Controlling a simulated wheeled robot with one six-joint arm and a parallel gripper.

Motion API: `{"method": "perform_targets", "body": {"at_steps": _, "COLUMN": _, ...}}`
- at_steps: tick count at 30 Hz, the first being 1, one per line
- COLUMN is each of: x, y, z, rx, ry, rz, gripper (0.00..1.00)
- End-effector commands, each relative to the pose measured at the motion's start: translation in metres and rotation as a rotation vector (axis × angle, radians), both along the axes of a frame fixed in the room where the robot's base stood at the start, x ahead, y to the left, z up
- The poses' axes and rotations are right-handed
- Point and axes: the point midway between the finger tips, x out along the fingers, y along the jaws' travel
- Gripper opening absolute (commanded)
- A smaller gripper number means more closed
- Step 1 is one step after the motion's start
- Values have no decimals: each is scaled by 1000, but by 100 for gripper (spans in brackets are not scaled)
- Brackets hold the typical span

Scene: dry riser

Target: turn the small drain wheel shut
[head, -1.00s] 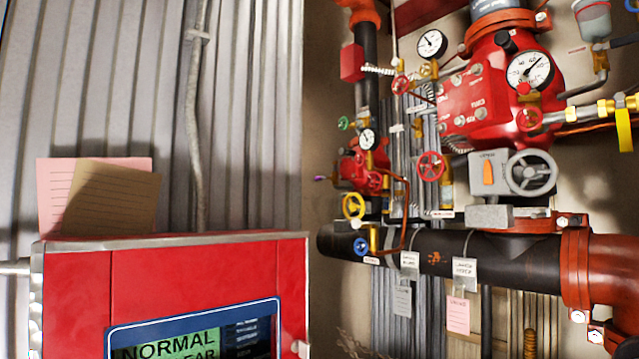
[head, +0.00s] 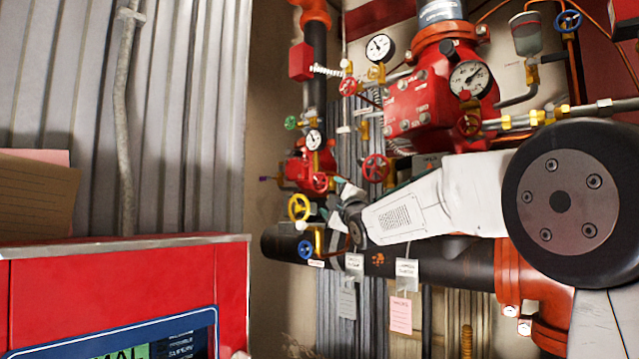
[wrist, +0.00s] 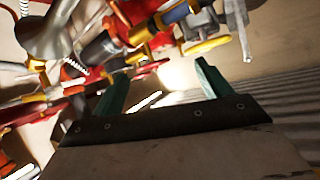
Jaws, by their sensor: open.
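Several small handwheels show on the riser pipework in the head view; I cannot tell which is the drain wheel. A yellow wheel (head: 299,207) and a blue wheel (head: 305,249) sit low at the left, near the black pipe. A green wheel (head: 291,123) is higher, and a red wheel (head: 375,168) is to the right. My gripper is close right of the yellow wheel in the head view, mostly hidden by my arm. In the wrist view my gripper (wrist: 160,82) is open, its green fingers apart with nothing between them. A yellow wheel (wrist: 207,46) shows beyond the fingers there.
A red panel (head: 120,285) with a display stands at the lower left. Thick black pipe (head: 440,270) runs under the valves, with hanging tags (head: 400,313). Red valve bodies, gauges (head: 380,47) and thin copper tubing crowd the space around my gripper. Corrugated wall is at the left.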

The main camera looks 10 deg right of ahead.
Motion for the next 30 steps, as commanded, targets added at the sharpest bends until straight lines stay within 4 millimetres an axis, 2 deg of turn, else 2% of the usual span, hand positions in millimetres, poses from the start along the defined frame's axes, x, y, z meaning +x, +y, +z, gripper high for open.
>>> {"method": "perform_targets", "body": {"at_steps": 1, "x": 8, "y": 2, "z": 5, "rx": -29, "ry": -46, "rz": 4, "gripper": 77}}
{"method": "perform_targets", "body": {"at_steps": 6, "x": 20, "y": 6, "z": 18, "rx": -80, "ry": -139, "rz": 10, "gripper": 77}}
{"method": "perform_targets", "body": {"at_steps": 21, "x": 79, "y": 16, "z": 48, "rx": -84, "ry": -143, "rz": 10, "gripper": 77}}
{"method": "perform_targets", "body": {"at_steps": 30, "x": 85, "y": 18, "z": 52, "rx": -83, "ry": -142, "rz": 10, "gripper": 77}}
